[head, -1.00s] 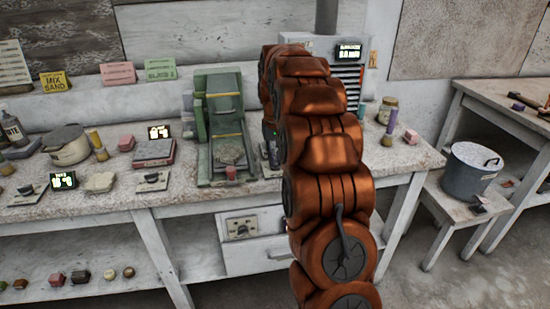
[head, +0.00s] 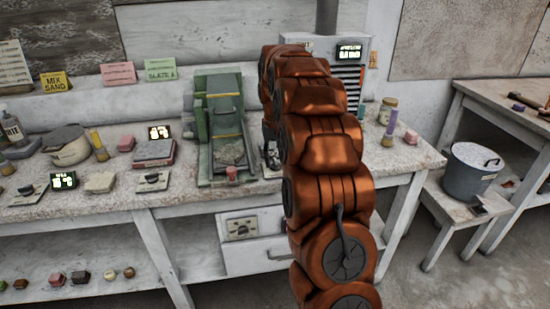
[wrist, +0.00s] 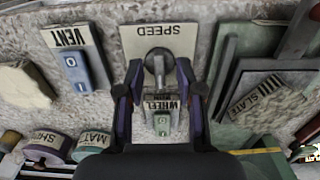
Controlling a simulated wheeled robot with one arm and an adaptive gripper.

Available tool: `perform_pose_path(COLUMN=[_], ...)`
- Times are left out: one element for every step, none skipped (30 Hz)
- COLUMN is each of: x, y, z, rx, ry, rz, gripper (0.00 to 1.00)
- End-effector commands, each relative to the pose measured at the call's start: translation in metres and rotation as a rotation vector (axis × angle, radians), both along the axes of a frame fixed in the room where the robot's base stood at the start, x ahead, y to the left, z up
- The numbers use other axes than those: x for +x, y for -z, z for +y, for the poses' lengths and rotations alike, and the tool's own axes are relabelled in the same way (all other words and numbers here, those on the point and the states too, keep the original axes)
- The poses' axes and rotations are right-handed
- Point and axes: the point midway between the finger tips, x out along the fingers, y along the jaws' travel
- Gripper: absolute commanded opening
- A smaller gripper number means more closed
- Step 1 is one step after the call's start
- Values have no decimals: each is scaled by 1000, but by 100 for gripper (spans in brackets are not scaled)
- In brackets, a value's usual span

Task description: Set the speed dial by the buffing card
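The speed dial (wrist: 158,66), a grey knob on a cream plate marked SPEED, is at the top middle of the wrist view. My gripper (wrist: 160,78) is open, with one dark finger on each side of the knob. Whether a fingertip touches it I cannot tell. In the head view my arm hides the dial and most of the gripper. Cards stand behind the bench: yellow MIX SAND (head: 55,82), pink (head: 118,73) and green (head: 160,69). A paper chart (head: 13,65) is at the far left. I cannot read which is the buffing card.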

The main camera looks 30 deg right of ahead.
Motion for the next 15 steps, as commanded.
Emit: perform_pose_path(x=[0, 0, 0, 0, 0, 1, 1, 2, 2, 2, 1, 1, 1, 2, 2], y=[0, -1, -2, -4, -6, -9, -13, -17, -23, -27, -32, -37, -42, -46, -52], z=[0, 0, 0, 0, 0, 0, -1, -1, -1, -1, 0, 0, -1, -1, -1], rx=[0, 0, 0, 0, 0, -1, -2, -2, -3, -3, -2, -2, -3, -3, -3], ry=[0, 0, 0, 0, 0, 0, 0, 0, 0, 0, 0, 0, 0, 0, 0], rz=[0, 0, 0, 0, -1, -2, -4, -6, -7, -6, -5, -4, -4, -5, -5], gripper=[36, 36, 36, 36, 36, 36, 36, 36, 36, 36, 36, 36, 36, 36, 36])
